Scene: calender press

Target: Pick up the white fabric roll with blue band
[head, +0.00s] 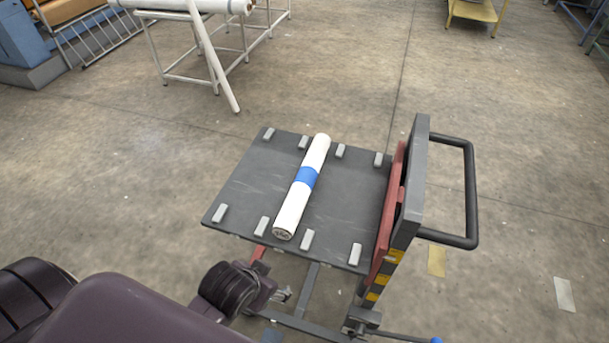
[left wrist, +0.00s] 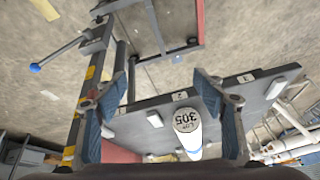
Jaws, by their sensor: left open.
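The white fabric roll with the blue band (head: 307,176) lies lengthwise on the grey platform of a lift cart (head: 255,180), between small grey blocks along two edges. Its near end faces my arm. My left gripper (left wrist: 160,80) is open and empty. I cannot tell how far it is from the roll. In the head view my left arm is at the bottom, with its fingers not clearly visible. My right gripper is not in view.
The cart's upright and black handle (head: 472,190) stand to the right of the platform. A metal rack (head: 190,78) with other white rolls stands at the back left, one pole leaning to the floor. A yellow stand (head: 474,12) is at the back. Concrete floor around is mostly clear.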

